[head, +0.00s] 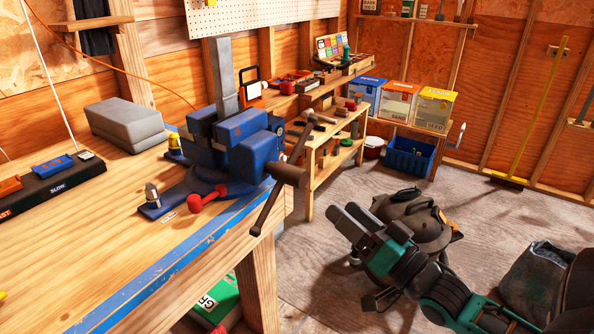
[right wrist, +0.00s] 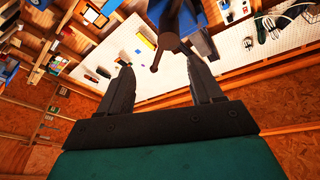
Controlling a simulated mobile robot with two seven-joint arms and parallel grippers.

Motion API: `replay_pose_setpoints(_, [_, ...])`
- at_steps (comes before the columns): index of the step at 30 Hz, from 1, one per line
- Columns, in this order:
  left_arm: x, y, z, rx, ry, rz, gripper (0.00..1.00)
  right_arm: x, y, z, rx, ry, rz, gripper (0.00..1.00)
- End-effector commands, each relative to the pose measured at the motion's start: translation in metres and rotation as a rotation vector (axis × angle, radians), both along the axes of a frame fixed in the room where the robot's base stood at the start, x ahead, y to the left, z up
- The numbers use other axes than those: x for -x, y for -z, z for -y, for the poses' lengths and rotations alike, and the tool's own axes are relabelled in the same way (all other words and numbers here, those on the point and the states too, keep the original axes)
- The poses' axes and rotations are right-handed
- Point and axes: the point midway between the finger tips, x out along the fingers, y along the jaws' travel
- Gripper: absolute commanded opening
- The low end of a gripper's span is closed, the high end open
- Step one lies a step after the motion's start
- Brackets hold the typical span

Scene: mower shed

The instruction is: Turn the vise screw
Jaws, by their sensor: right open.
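The blue vise (head: 245,155) is mounted on the wooden workbench at its front edge, with an upright grey bar (head: 223,80) standing at its jaws. The dark vise screw (head: 288,173) sticks out to the right, and a long dark handle bar (head: 268,208) crosses its end at a slant. My right gripper (head: 350,217) is open and empty, to the right of the handle and apart from it in the head view. In the right wrist view, the dark screw end and handle (right wrist: 168,42) show between and beyond the open fingers. My left gripper is not in view.
A grey block (head: 125,122) and a black switch strip (head: 48,182) lie on the workbench (head: 110,250). A lower wooden shelf bench (head: 335,130) stands behind the vise. A dark rounded machine (head: 415,215) is on the floor behind my right arm. Floor between bench and gripper looks clear.

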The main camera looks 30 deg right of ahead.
Motion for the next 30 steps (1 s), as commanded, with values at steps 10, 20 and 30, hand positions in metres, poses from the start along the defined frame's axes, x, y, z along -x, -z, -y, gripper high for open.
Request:
replay_pose_setpoints(10, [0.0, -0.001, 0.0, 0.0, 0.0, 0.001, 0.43, -0.025, -0.004, -0.025, -0.271, -0.043, 0.024, 0.65])
replay_pose_setpoints(20, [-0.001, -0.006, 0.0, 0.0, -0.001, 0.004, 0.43, -0.073, -0.019, -0.031, -0.267, -0.043, 0.025, 0.65])
replay_pose_setpoints(30, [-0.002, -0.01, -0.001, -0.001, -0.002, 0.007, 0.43, -0.121, -0.033, -0.037, -0.266, -0.043, 0.023, 0.65])
